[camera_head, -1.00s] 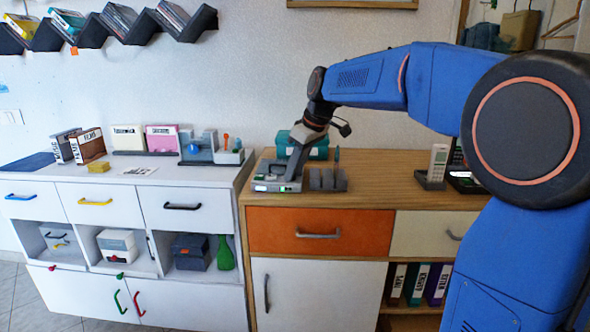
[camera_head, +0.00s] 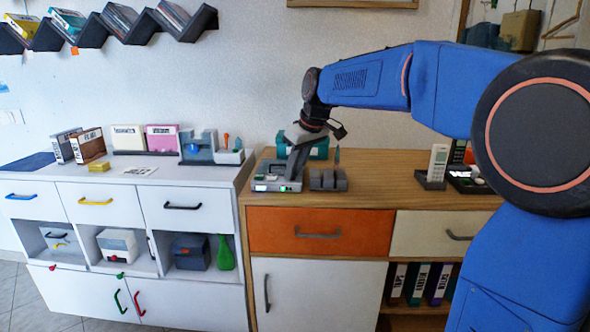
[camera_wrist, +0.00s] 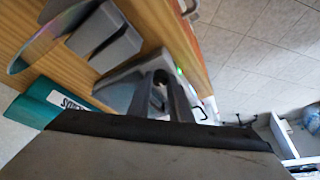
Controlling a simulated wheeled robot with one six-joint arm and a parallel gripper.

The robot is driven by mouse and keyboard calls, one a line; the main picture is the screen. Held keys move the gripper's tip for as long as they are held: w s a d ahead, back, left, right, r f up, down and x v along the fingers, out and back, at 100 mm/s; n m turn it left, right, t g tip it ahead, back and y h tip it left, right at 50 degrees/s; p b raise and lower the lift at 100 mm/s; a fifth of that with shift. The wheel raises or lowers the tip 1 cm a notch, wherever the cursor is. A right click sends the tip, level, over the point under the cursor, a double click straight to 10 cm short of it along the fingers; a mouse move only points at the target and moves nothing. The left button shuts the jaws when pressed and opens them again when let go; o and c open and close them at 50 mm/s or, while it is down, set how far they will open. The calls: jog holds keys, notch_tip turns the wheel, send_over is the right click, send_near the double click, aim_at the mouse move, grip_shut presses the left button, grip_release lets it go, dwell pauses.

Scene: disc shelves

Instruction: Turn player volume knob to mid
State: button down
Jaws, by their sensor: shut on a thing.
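The player (camera_head: 277,184) is a low grey box with a lit green display, standing at the left end of the wooden cabinet top. In the head view my gripper (camera_head: 297,163) is down over the player, and the knob is hidden behind it. In the wrist view the player (camera_wrist: 120,92) lies beyond my gripper (camera_wrist: 163,92), whose two grey fingers are close together. A small dark volume knob (camera_wrist: 157,98) shows between the fingers, and they are shut on it. I cannot read the knob's angle.
A grey disc holder (camera_head: 328,180) stands just right of the player; a shiny disc (camera_wrist: 45,42) shows beside it in the wrist view. A teal box (camera_head: 318,150) is behind. The wooden top (camera_head: 385,180) is clear toward the handsets (camera_head: 437,165).

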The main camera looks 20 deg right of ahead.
jog(key=m, duration=0.2)
jog(key=m+h, duration=0.2)
jog(key=m, duration=0.1)
jog(key=shift+s+a+m+t, duration=0.1)
jog(key=shift+a+m+t, duration=0.2)
jog(key=shift+t, duration=0.1)
jog(key=m, duration=0.1)
jog(key=m+h, duration=0.1)
jog(key=m, duration=0.1)
jog(key=m+h, duration=0.1)
jog(key=m, duration=0.1)
jog(key=shift+a, duration=0.25)
jog(key=m, duration=0.2)
jog(key=m+g+h, duration=0.1)
jog(key=m, duration=0.1)
jog(key=m+g, duration=0.1)
jog(key=m, duration=0.1)
jog(key=shift+w+a+m+h, duration=0.2)
jog(key=shift+w+m+h, duration=0.1)
jog(key=shift+h, duration=0.1)
jog(key=c, duration=1.9)
grip_release()
jog(key=shift+r, duration=0.1)
jog(key=v, duration=1.7)
jog(key=shift+a, duration=0.2)
jog(key=shift+r, duration=0.1)
